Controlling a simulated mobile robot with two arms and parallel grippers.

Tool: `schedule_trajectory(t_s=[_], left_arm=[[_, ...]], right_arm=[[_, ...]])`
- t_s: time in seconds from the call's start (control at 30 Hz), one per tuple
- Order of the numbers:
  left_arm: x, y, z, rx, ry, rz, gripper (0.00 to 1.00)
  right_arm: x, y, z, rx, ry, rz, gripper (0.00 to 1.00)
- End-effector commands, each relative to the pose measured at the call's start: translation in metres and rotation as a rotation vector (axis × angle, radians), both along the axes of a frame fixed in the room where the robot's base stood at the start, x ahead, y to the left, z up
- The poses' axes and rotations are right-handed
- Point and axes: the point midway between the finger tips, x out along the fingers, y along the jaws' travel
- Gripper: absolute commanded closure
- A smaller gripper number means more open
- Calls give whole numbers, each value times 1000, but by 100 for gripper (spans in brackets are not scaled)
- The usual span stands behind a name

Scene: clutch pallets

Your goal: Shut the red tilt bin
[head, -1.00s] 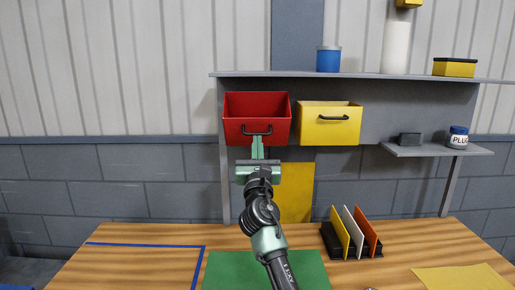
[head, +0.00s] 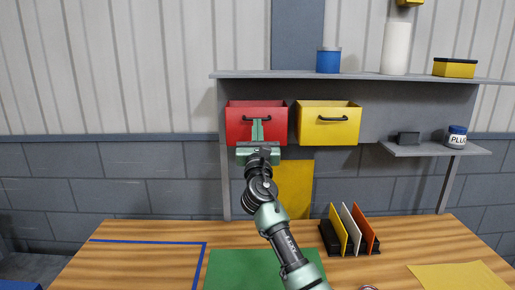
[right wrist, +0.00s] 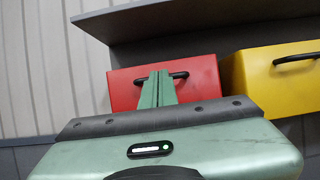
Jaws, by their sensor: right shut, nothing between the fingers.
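The red tilt bin (head: 241,130) hangs under the shelf, left of the yellow bin. Its front stands nearly upright, and only a thin strip of its inside shows along the top. A black handle crosses its front. My right gripper (head: 257,122) is shut and empty, its fingertips at the red front just by the handle. In the right wrist view the closed fingers (right wrist: 158,76) overlap the middle of the handle on the red bin (right wrist: 123,92). Contact appears likely but the exact gap is hidden. My left gripper is not in view.
The yellow bin (head: 328,128) hangs close on the right. The shelf (head: 300,74) runs just above both bins. A small side shelf (head: 436,150) holds a dark box and a labelled jar. Below, the wooden table (head: 140,268) carries a rack of upright panels (head: 349,232).

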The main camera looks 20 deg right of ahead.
Motion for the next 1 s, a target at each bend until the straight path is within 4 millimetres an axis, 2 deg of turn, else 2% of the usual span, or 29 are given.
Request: schedule_trajectory(t_s=[0.4, 1.0], left_arm=[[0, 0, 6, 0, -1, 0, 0], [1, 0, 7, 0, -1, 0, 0]], right_arm=[[6, -1, 9, 0, 0, 0, 100], [6, -2, 11, 0, -1, 0, 100]])
